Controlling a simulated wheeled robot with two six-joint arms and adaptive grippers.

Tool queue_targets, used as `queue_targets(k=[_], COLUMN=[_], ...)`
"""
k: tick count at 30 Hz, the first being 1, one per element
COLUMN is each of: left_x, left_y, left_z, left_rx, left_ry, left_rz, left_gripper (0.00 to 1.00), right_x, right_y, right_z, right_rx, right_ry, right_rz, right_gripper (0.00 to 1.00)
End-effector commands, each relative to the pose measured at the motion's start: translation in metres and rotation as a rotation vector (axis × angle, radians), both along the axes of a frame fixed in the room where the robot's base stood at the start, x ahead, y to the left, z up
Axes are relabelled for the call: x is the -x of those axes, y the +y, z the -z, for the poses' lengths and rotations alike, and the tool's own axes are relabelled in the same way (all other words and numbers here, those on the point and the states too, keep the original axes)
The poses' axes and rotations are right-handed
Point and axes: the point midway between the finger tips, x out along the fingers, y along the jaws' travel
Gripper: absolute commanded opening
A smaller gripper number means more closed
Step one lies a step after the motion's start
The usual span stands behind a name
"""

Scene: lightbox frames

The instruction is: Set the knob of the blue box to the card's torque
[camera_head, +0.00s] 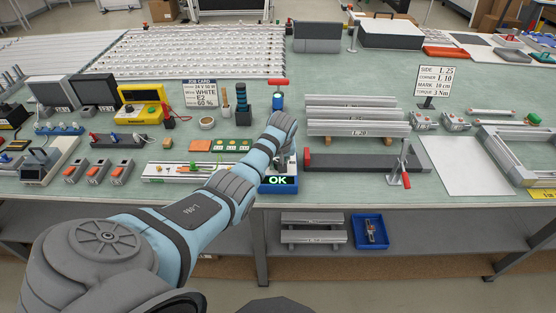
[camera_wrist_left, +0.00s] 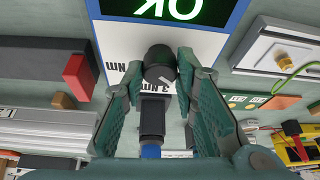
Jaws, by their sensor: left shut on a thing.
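The blue box (camera_head: 277,189) stands at the table's front edge, and its display reads OK in green. In the left wrist view its pale panel (camera_wrist_left: 113,48) appears upside down, with the lit display (camera_wrist_left: 168,8) at the top. The dark round knob (camera_wrist_left: 160,62) sits between the fingers of my left gripper (camera_wrist_left: 158,72), which is shut on it. A "3 Nm" label shows just beside the knob; another label is partly hidden. The card (camera_head: 435,80) at the right reads torque 3 Nm. My left gripper (camera_head: 282,152) hides the knob in the head view. My right gripper is out of view.
Grey profiles (camera_head: 357,115) and a long dark bar with a red end (camera_head: 360,158) lie right of the box. A tray with a green wire (camera_head: 185,170) lies close on its left. A job card (camera_head: 200,93) stands behind. A white sheet (camera_head: 465,165) lies farther right.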

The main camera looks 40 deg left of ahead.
Motion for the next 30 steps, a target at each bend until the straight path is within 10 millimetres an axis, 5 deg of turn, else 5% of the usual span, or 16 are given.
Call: queue_targets(k=[11, 21, 30], left_x=[0.001, 0.002, 0.001], left_y=[0.0, 0.002, 0.004], left_z=[-0.002, -0.002, 0.001], left_rx=[0.0, 0.001, -0.001], left_ry=[0.001, 0.002, -0.001], left_rz=[0.103, 0.374, 0.64], left_gripper=[0.0, 0.0, 0.0], right_x=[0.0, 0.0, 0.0], right_y=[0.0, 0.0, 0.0], right_z=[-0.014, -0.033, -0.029], right_rx=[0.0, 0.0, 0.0], right_ry=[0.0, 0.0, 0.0], right_rz=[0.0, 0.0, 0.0], right_gripper=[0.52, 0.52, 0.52])
